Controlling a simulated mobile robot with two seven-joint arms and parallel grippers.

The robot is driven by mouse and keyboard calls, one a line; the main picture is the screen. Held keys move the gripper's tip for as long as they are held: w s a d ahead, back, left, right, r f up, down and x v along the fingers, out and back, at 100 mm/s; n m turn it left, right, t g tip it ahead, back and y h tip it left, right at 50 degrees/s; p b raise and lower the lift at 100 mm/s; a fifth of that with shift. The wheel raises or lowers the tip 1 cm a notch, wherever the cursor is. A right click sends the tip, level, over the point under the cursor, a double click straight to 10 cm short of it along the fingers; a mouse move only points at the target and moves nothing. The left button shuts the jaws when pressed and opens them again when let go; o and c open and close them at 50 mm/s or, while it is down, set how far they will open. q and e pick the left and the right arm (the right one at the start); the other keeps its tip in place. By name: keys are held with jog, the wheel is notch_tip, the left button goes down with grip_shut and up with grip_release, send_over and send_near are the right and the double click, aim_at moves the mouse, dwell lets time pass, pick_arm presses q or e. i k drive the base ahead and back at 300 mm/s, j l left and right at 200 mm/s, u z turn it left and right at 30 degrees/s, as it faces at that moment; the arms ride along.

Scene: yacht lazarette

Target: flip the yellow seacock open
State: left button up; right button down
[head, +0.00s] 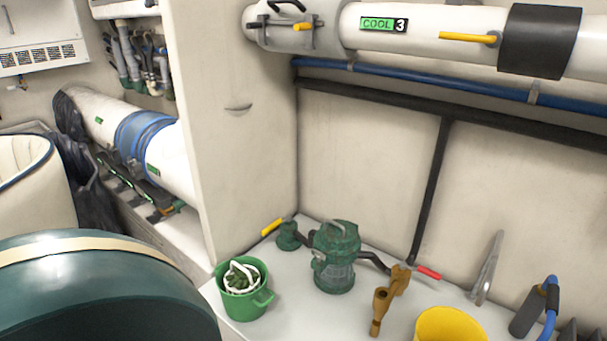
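A red-handled lever (428,272) is at a bronze fitting (390,296) to the right. More yellow handles are on the thick white overhead pipe, one on its right part (468,37) and one near its left end (303,26). Neither gripper is in view.
A green bucket (243,303) with rope-like contents stands at the bench's front left. A yellow container (450,325) is at the front right. A large dark green rounded body (105,295) with a tan strap fills the lower left. A tall cream panel (230,125) stands left of the bench.

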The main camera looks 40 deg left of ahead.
aim_at(287, 218)
jog(key=u, duration=1.6)
jog(key=i+j+u, duration=0.2)
jog(key=i+j, duration=0.3)
